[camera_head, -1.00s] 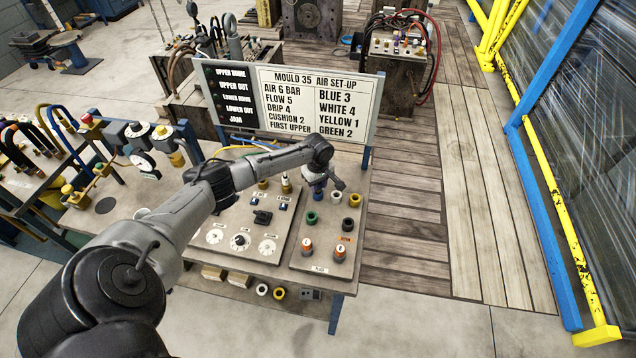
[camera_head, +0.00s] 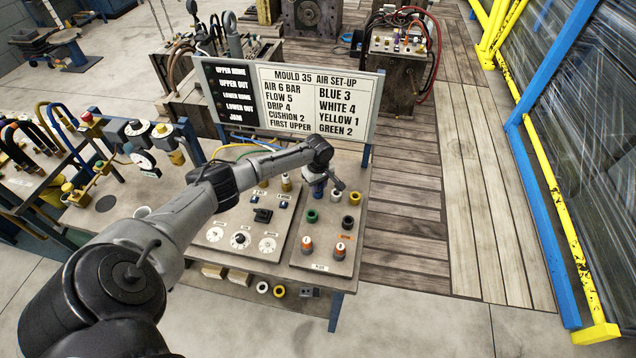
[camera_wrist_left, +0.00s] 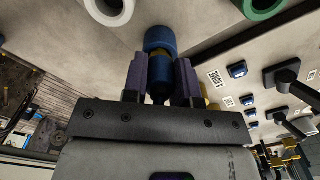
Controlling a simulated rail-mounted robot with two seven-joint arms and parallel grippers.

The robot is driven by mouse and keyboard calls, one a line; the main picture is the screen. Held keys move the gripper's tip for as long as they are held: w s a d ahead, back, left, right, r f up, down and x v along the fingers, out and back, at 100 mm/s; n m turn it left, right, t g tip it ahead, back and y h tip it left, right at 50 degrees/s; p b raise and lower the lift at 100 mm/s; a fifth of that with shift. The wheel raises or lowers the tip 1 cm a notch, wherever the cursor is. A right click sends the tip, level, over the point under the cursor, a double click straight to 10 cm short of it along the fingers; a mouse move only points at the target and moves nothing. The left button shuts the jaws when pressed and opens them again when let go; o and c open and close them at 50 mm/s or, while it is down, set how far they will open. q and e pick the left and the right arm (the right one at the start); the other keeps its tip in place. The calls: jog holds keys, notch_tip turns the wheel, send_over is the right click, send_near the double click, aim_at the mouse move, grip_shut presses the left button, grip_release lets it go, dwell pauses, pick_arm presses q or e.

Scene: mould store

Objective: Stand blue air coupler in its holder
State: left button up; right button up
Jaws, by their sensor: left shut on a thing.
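The blue air coupler (camera_wrist_left: 160,76) is between the purple fingers of my left gripper (camera_wrist_left: 162,78), which is shut on it. A wider blue round part (camera_wrist_left: 160,38) shows beyond the fingertips, with a thin yellow band below it; I cannot tell whether this is the coupler's end or its holder. In the head view my left gripper (camera_head: 317,182) points down over the back of the right-hand panel, with blue (camera_head: 318,194) just beneath it. The gripper hides much of this spot, so seating is unclear. My right gripper is not in view.
Green (camera_head: 312,216), white (camera_head: 335,196), yellow (camera_head: 354,198) and black (camera_head: 348,224) rings stand close by on the panel. A set-up sign (camera_head: 318,103) rises behind. A panel with dials (camera_head: 240,241) lies left.

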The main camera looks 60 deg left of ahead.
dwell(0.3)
pick_arm(q)
jog(key=o, duration=1.4)
jog(key=shift+r, duration=0.15)
notch_tip(320, 180, up, 6)
jog(key=p, duration=0.7)
jog(key=shift+f, duration=0.25)
jog(key=shift+r+p, duration=0.85)
jog(key=shift+p, duration=0.2)
